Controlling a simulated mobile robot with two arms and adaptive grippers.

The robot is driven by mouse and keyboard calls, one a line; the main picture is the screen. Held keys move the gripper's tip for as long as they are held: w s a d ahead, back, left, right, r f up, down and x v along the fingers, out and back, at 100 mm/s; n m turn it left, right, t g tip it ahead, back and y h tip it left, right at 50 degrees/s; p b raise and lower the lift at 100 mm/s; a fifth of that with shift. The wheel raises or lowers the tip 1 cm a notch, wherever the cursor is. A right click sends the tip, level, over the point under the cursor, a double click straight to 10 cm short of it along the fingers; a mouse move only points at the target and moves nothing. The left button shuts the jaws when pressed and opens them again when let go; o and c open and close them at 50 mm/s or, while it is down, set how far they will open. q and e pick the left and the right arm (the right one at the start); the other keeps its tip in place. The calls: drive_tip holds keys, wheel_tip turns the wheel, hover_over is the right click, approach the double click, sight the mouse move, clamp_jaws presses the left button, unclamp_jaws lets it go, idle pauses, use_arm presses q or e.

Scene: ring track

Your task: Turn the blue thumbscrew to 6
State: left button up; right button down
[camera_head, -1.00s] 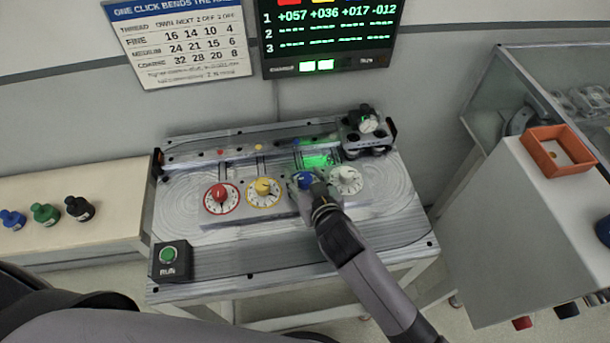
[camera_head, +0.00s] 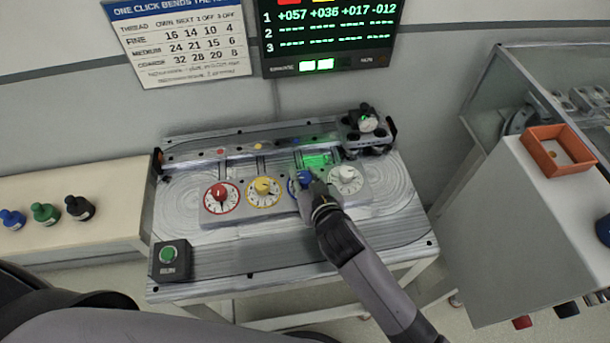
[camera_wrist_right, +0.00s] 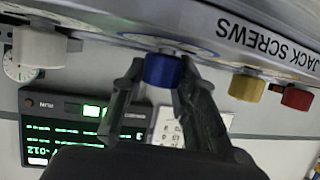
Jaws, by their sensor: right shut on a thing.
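The blue thumbscrew (camera_head: 300,181) stands in the row of dials on the metal plate, between the yellow and white ones. My right gripper (camera_head: 303,185) is over it and hides most of its dial and numbers. In the right wrist view the blue thumbscrew (camera_wrist_right: 162,70) sits between the two fingers of my right gripper (camera_wrist_right: 160,82), which is shut on it. The number it points to cannot be read. My left gripper is not in view.
Red (camera_head: 220,193), yellow (camera_head: 263,187) and white (camera_head: 346,176) screws flank it closely. A black box with a green button (camera_head: 169,255) sits at the front left of the plate. The display (camera_head: 330,35) and a printed chart (camera_head: 180,45) hang behind.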

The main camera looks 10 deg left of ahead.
drive_tip(key=shift+w+d+r+n+g+y+p, duration=0.15)
drive_tip(key=shift+n+g+y+p, duration=0.25)
drive_tip(key=shift+n+y+p, duration=0.55)
drive_tip(key=shift+n+g+p, duration=0.25)
drive_tip(key=shift+g+p, duration=0.05)
drive_tip(key=shift+p, duration=0.25)
drive_tip(key=shift+n+g+y, duration=0.5)
drive_tip(key=shift+n+y, duration=0.05)
drive_tip(key=shift+n, duration=0.05)
drive_tip(key=shift+n+g+y, duration=0.4)
drive_tip(key=shift+n, duration=0.1)
drive_tip(key=shift+f+n+g+y+b, duration=0.2)
drive_tip(key=shift+n+g+y+b, duration=0.2)
drive_tip(key=shift+n+g, duration=0.25)
drive_tip(key=shift+g, duration=0.25)
drive_tip(key=c, duration=1.2)
unclamp_jaws()
